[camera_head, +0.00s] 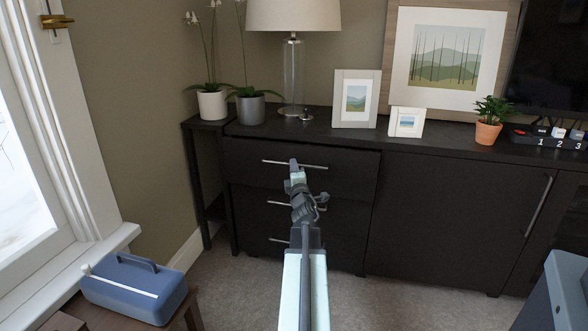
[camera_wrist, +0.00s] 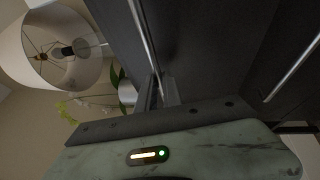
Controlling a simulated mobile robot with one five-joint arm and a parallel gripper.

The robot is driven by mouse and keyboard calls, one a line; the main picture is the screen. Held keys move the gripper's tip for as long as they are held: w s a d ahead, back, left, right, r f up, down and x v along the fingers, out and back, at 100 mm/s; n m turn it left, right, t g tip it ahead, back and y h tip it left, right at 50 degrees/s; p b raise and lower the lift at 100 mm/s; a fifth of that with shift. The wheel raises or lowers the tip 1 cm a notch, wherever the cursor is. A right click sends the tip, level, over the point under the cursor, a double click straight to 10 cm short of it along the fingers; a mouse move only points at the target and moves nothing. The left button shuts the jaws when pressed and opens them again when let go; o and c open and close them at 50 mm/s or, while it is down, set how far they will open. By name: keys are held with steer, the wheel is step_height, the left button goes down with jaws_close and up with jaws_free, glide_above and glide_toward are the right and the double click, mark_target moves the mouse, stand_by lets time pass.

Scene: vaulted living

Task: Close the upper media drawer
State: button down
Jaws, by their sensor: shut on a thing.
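The upper media drawer (camera_head: 345,182) is the dark top drawer of the cabinet, with a long silver bar handle (camera_head: 315,166). Its front appears to stand out a little from the cabinet, under the top. In the wrist view my gripper's fingers (camera_wrist: 158,92) are shut on the bar handle (camera_wrist: 143,35). The fingertips are small in the head view, and the drawer's inside is hidden.
Lower drawers with silver handles (camera_head: 278,240) sit below, partly behind my arm. A cabinet door (camera_head: 450,200) is at right. A lamp (camera_head: 292,75), potted plants and picture frames stand on top. A blue box (camera_head: 135,288) is at lower left. Carpet (camera_head: 240,295) lies clear in front.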

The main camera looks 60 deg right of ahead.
steer(key=d, duration=0.4)
steer(key=shift+w, duration=0.3)
steer(key=c, duration=1.5)
jaws_free()
steer(key=shift+w+a, duration=0.1)
steer(key=shift+a, duration=0.05)
steer(key=shift+a, duration=0.1)
steer(key=b, duration=0.2)
glide_toward(298, 161)
steer(key=w, duration=0.1)
steer(key=shift+w+d+p, duration=0.1)
steer(key=shift+d+p, duration=0.15)
steer(key=shift+p, duration=0.05)
